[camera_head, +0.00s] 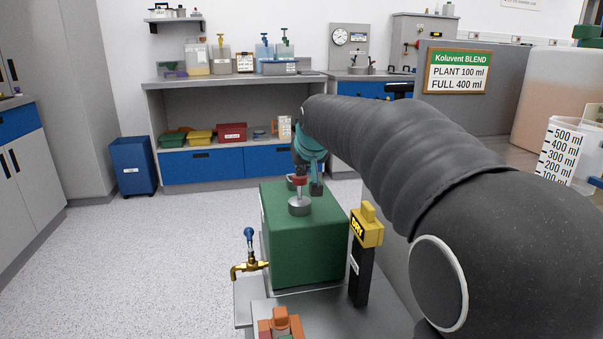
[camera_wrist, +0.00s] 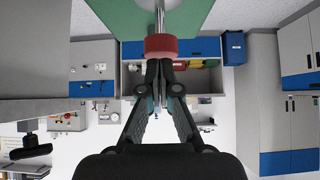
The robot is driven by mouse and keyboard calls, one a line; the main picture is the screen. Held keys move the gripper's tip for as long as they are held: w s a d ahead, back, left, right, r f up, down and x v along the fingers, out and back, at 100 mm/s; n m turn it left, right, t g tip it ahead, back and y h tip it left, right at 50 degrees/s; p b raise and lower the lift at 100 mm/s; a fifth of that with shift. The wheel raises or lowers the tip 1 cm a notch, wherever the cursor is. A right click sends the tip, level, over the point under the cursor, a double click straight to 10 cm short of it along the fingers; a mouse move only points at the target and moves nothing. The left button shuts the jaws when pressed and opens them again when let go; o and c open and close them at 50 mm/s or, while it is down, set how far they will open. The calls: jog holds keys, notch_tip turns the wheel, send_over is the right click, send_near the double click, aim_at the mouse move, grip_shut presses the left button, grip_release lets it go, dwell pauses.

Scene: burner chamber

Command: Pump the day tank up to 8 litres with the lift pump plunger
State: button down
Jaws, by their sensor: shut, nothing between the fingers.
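A green box-shaped tank (camera_head: 308,240) stands in front of me, with a brass tap (camera_head: 248,268) on its left side. On its top is a round metal collar (camera_head: 299,207) with a red knob (camera_head: 299,180) above it, which looks like the pump plunger. In the wrist view the red knob (camera_wrist: 160,46) is just ahead of my gripper (camera_wrist: 160,68), with the green tank (camera_wrist: 195,14) behind it. My gripper (camera_head: 304,174) is shut and empty, its tips at or against the knob; I cannot tell if they touch. No level reading shows on the tank.
A black post with a yellow block (camera_head: 368,228) stands close to the tank's right. Orange blocks (camera_head: 281,324) lie in front. A grey panel with the Koluvent sign (camera_head: 458,71) and a graduated container (camera_head: 562,155) are at right. Open floor (camera_head: 130,260) is at left.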

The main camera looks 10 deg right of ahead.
jog(key=v, duration=0.9)
dwell(0.3)
jog(key=s+f+g, duration=0.1)
jog(key=s+f, duration=0.9)
jog(key=s, duration=0.5)
jog(key=s+f+g, duration=0.2)
jog(key=s+f, duration=0.9)
jog(key=s, duration=0.5)
jog(key=shift+a, duration=0.2)
jog(key=shift+f, duration=0.1)
